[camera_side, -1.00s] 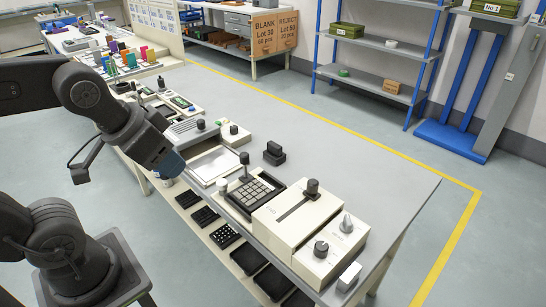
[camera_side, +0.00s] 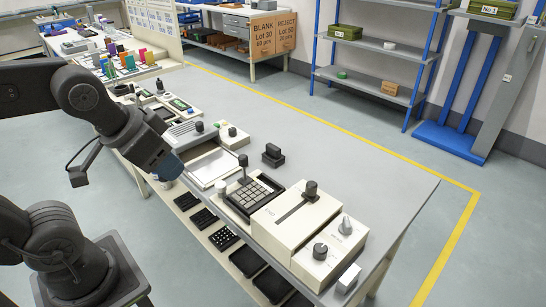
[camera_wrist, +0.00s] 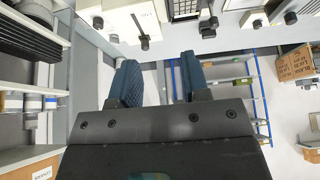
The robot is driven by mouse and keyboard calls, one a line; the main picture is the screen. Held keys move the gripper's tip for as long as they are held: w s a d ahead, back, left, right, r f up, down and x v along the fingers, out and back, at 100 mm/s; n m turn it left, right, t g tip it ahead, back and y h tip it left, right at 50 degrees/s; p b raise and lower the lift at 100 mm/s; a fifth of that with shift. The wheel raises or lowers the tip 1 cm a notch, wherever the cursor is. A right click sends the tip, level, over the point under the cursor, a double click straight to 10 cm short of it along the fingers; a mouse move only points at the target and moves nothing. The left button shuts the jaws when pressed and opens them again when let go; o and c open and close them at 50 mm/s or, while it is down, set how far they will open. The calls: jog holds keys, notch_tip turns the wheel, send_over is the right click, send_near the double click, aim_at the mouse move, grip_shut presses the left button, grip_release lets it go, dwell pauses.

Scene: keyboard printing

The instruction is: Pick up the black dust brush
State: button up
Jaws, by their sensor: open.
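A small black block with a raised grip (camera_side: 273,154), which looks like the dust brush, stands on the grey bench behind the keyboard fixture in the side view. I cannot make out bristles. My gripper (camera_side: 170,164) hangs at the left of the bench in the side view, well apart from this block. In the wrist view my gripper (camera_wrist: 158,76) has two blue ribbed fingers spread apart with nothing between them. A dark piece (camera_wrist: 208,27) shows beyond the right finger in that view, but I cannot tell whether it is the brush.
A keyboard fixture (camera_side: 254,193) with a lever, a cream press unit (camera_side: 292,222) and a knob box (camera_side: 329,252) line the bench front. An open metal tray (camera_side: 212,167) lies left of them. The bench's back right (camera_side: 370,180) is clear. Black trays (camera_side: 223,238) sit on the lower shelf.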

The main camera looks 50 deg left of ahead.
jog(key=shift+o, duration=0.4)
jog(key=o, duration=0.9)
jog(key=n+g, duration=0.1)
jog(key=n, duration=3.5)
send_over(273, 147)
jog(key=s, duration=0.5)
notch_tip(273, 147, down, 14)
jog(key=x, duration=0.7)
jog(key=shift+a+f, duration=0.3)
jog(key=shift+a, duration=0.1)
jog(key=shift+d+x, duration=0.15)
jog(key=shift+x, duration=1.35)
jog(key=shift+d+x, duration=0.1)
jog(key=shift+x, duration=1.4)
